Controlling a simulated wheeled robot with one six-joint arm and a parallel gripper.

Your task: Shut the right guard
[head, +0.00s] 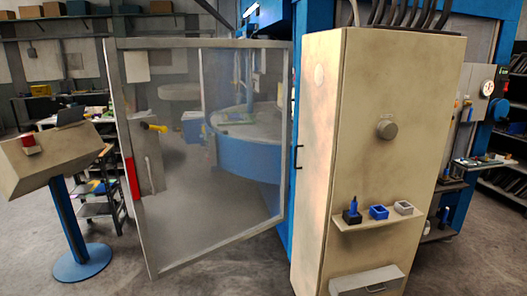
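One guard (195,225), a tall grey-framed see-through panel, stands in the middle left of the head view. It is swung open: its right edge is by the blue machine post (287,235), and its left edge stands out nearer to me. A red strip (130,178) is on its left edge. A yellow and black piece (153,127) shows near that edge; I cannot tell whether it is the guard's handle. No second guard can be made out. My gripper is not in view.
A beige cabinet (390,85) with a small shelf (375,222) stands close on the right. A beige console (55,155) on a blue pedestal (75,225) stands left of the guard. A round blue machine table (245,160) shows through the panel. The floor in front is clear.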

